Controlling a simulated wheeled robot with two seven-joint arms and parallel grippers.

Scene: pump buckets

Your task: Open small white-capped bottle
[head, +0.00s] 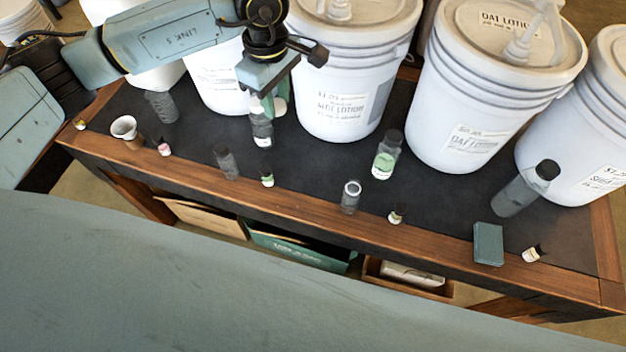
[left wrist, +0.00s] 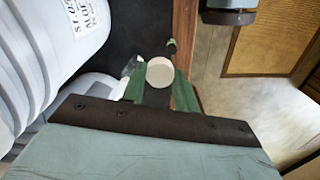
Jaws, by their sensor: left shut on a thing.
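My left gripper (head: 267,106) comes down from the top left of the head view. It is shut, its green fingers around a white round cap. The cap (left wrist: 160,72) shows from above between the fingers (left wrist: 159,92) in the left wrist view. A small bottle with a white label (head: 262,133) is directly below the fingers in the head view. The fingers hide its top, and I cannot tell whether cap and bottle are joined. My right gripper is not in view.
Large white pump buckets (head: 352,75) line the back of the dark-topped table (head: 310,190). Several small bottles stand around, including a green-labelled one (head: 386,155) and a grey one (head: 351,198). A funnel-topped jar (head: 126,130) is at left. A teal block (head: 488,243) lies near the front edge.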

